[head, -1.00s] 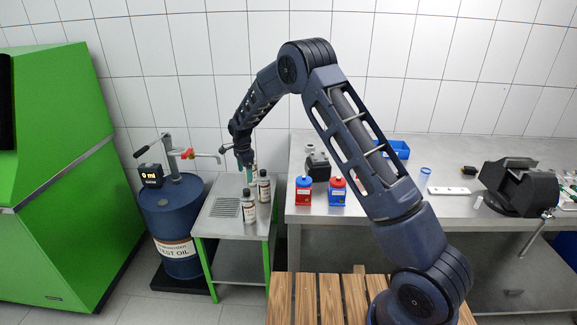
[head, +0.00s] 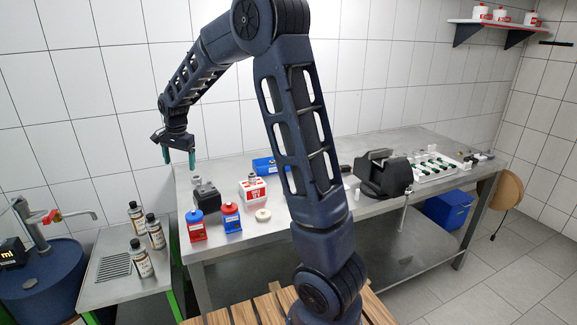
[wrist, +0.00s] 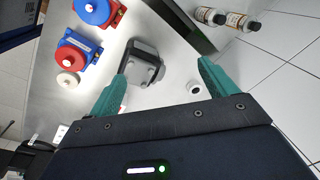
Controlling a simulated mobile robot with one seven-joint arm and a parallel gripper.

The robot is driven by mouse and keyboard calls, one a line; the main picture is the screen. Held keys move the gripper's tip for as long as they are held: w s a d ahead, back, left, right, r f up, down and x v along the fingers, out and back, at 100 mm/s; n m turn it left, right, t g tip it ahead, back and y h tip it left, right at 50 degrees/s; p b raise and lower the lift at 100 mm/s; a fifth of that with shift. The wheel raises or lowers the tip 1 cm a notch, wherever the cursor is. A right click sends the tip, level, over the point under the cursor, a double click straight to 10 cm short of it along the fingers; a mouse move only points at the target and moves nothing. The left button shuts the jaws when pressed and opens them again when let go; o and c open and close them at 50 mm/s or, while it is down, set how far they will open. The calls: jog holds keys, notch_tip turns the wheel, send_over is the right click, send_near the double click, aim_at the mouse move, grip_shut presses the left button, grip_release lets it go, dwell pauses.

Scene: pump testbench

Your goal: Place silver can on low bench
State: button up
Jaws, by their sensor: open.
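A small silver cylinder (head: 196,178), which looks like the silver can, stands on the back left of the high steel bench. A small light cylinder (wrist: 194,87) near one fingertip in the wrist view appears to be the same thing. My gripper (head: 179,165) is open and empty, with teal fingers pointing down, above the back left end of the high bench. In the wrist view my gripper (wrist: 162,70) has nothing between its fingers. The low bench (head: 112,275), with green legs and a grate, stands at the left.
Several bottles (head: 145,262) stand on the low bench. A dark grey block (head: 206,197), a red and a blue container (head: 231,218), and a white-red box (head: 252,190) sit near the cylinder. A blue oil drum (head: 45,280) with a tap is far left. A vise (head: 383,175) is further right.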

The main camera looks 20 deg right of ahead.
jog(key=s+d+r+n+t, duration=0.1)
jog(key=s+d+r+n, duration=0.1)
jog(key=s+d+r, duration=0.5)
jog(key=s+d+r+n+t, duration=0.1)
jog(key=s+d+r+n, duration=0.15)
jog(key=s+d, duration=0.75)
jog(key=s+d+n, duration=0.1)
jog(key=s+d, duration=0.4)
jog(key=s, duration=0.3)
jog(key=s+d+f+n+t+h, duration=0.1)
jog(key=s+d+n, duration=0.1)
jog(key=s+d, duration=0.4)
jog(key=s, duration=0.3)
jog(key=shift+f, duration=0.15)
